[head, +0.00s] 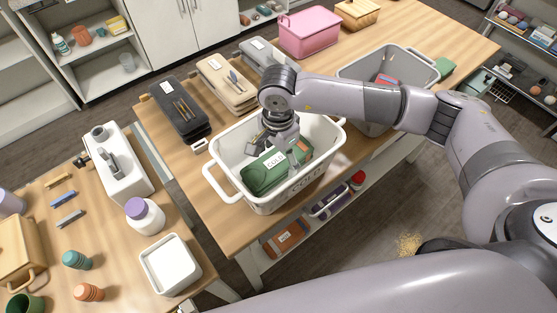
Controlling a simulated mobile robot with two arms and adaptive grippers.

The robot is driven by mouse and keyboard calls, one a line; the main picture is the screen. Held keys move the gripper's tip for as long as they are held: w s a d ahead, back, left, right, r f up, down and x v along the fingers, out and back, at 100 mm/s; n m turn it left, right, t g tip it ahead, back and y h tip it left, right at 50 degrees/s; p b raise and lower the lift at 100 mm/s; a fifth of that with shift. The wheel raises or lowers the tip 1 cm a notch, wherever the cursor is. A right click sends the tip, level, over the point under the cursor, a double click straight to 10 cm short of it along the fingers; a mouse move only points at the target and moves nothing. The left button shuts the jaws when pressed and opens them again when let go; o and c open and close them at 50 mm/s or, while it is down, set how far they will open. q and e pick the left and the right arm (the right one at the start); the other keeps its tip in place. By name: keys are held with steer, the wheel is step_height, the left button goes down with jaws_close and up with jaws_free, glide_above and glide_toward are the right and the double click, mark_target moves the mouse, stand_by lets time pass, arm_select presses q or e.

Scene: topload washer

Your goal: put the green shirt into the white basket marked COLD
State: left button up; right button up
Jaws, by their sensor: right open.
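The white basket marked COLD (223,191) stands on the wooden table in the middle of the head view. The green shirt (262,180) lies folded inside it, with a white tag on it. My right gripper (262,148) reaches down into the basket from above. It is open, right at the far side of the shirt; whether it touches the shirt I cannot tell. The arm hides part of the basket's far right rim. My left gripper is not in view.
A grey basket (423,67) with a red and blue item stands to the right, partly behind my arm. Black (181,108) and beige (226,84) cases lie behind the white basket. A pink basket (309,33) is farther back. Left, another table holds bottles and a white container (170,264).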

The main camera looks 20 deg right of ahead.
mark_target(279, 158)
step_height(279, 158, up, 10)
steer(key=b, duration=0.2)
stand_by(0.4)
